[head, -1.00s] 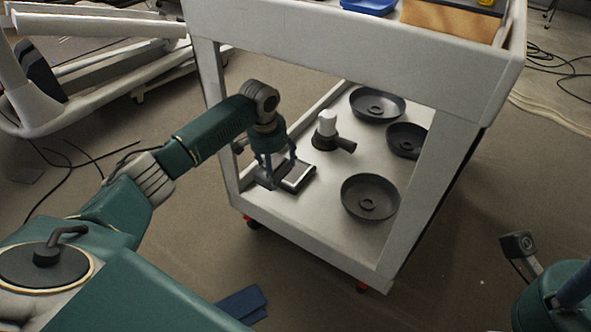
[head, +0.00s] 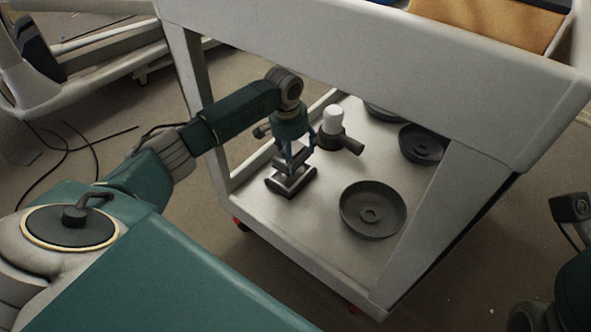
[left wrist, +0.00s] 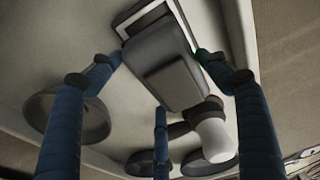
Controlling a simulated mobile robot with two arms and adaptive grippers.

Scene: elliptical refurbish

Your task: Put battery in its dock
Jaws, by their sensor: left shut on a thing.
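My left gripper (head: 296,160) reaches down to the cart's lower shelf, its blue fingers shut on the battery (left wrist: 170,65). The battery is a dark grey block with a raised pad. In the head view the battery is small and mostly hidden by the fingers. The dock (head: 293,187), a dark box with a pale silver rim, stands on the shelf directly below the gripper. In the left wrist view the dock's pale rim (left wrist: 140,15) shows just beyond the battery's end. I cannot tell whether they touch. My right gripper is not in view.
A dark tool with a white cap (head: 333,122) stands just right of the gripper. Dark round dishes (head: 372,209) (head: 422,143) lie farther right on the shelf (head: 325,225). The cart's pale posts (head: 195,90) and upper edge (head: 380,60) frame the opening.

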